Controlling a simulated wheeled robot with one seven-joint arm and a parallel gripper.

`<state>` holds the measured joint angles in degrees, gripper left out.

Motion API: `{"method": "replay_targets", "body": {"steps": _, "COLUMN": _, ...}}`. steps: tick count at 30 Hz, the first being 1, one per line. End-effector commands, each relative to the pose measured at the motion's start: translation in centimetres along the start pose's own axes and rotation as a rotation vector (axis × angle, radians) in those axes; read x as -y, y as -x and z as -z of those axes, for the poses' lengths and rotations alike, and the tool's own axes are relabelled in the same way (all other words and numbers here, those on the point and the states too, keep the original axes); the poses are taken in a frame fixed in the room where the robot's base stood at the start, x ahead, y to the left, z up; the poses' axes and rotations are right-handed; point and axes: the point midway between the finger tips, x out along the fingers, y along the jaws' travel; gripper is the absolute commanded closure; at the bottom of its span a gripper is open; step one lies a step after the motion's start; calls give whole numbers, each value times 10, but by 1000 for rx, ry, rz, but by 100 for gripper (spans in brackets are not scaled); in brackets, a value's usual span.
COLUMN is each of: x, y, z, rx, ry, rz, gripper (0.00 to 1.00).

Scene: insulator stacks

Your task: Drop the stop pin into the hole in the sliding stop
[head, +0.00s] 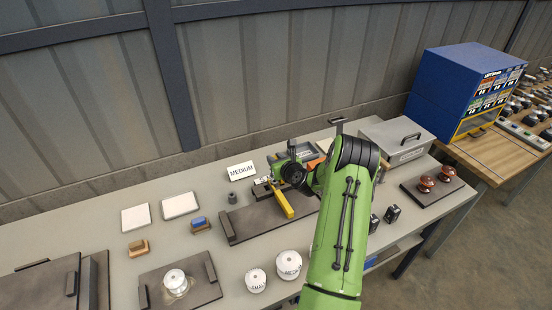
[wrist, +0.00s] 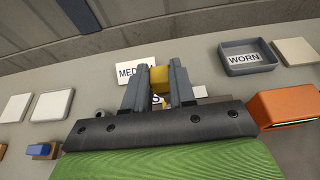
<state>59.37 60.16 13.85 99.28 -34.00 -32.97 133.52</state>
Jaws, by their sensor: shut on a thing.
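My gripper (head: 270,182) is over the dark fixture board (head: 245,228) in the middle of the bench. In the wrist view its two grey fingers (wrist: 158,88) are closed on a yellow block (wrist: 159,76), which I take to be the stop pin's head. In the head view a long yellow bar (head: 283,203) slants over the board just below the gripper; I cannot tell whether it is the held piece. The sliding stop and its hole are not clearly visible behind the gripper and arm. The pin's lower end is hidden.
A WORN tray (wrist: 252,58) and an orange device (wrist: 284,107) are to the right in the wrist view. White insulators (head: 289,264) stand in front. A grey toolbox (head: 398,143) is at right.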

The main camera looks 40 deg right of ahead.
Motion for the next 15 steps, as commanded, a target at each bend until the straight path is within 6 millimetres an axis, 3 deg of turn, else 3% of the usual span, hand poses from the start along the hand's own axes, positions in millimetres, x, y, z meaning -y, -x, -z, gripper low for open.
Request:
{"method": "replay_targets", "body": {"steps": 1, "x": 0, "y": -4, "z": 11, "rx": 0, "ry": -1, "rz": 1, "gripper": 100}}
{"method": "replay_targets", "body": {"steps": 6, "x": 0, "y": -10, "z": 28, "rx": 0, "ry": 0, "rz": 1, "gripper": 100}}
{"method": "replay_targets", "body": {"steps": 15, "x": 0, "y": -11, "z": 30, "rx": 1, "ry": 1, "rz": 1, "gripper": 100}}
